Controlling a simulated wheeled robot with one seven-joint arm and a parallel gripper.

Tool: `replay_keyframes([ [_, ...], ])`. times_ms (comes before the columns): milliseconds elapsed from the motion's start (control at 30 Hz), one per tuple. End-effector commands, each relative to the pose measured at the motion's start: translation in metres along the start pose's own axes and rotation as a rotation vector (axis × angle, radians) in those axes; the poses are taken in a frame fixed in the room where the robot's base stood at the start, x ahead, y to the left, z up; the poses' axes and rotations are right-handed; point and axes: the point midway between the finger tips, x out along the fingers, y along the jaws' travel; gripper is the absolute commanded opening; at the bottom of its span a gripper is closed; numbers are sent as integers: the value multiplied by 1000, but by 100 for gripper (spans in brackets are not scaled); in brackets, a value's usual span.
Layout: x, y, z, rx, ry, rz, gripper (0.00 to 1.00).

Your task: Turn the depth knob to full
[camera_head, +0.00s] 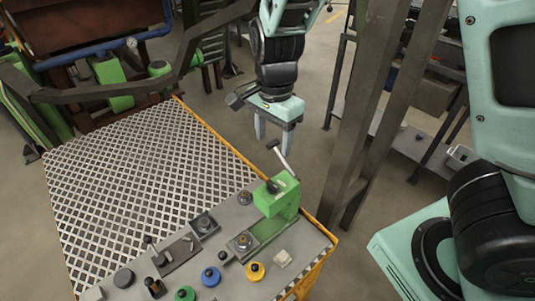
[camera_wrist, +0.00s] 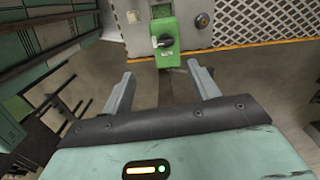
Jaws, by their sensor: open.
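My gripper (camera_head: 274,138) is open and empty, with its two fingers pointing down just behind the green box on the console. In the wrist view, my open gripper (camera_wrist: 160,72) faces the green box (camera_wrist: 166,40), which lies ahead between the fingertips with a gap. The green box (camera_head: 277,197) has a dark knob with a pale pointer (camera_wrist: 162,41) and a thin metal lever (camera_head: 282,160). A round grey dial (camera_head: 245,198) sits left of the box; it also shows in the wrist view (camera_wrist: 202,20). No readable label tells which one is the depth knob.
The console (camera_head: 222,240) carries several other controls, including a yellow button (camera_head: 255,271), a blue button (camera_head: 211,276) and a green button (camera_head: 185,294). A white mesh panel (camera_head: 140,180) lies left. A dark steel post (camera_head: 365,110) stands close right of my gripper.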

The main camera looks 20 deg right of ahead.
Motion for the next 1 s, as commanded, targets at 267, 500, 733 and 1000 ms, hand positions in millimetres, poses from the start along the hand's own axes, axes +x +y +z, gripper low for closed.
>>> replay_keyframes([
  [267, 8, -6, -11, 87, 22, -5, 60],
  [500, 54, -5, -13, 86, 22, -1, 60],
  [733, 103, -5, -14, 85, 22, -2, 60],
  [1000, 149, -6, -14, 83, 20, -5, 60],
])
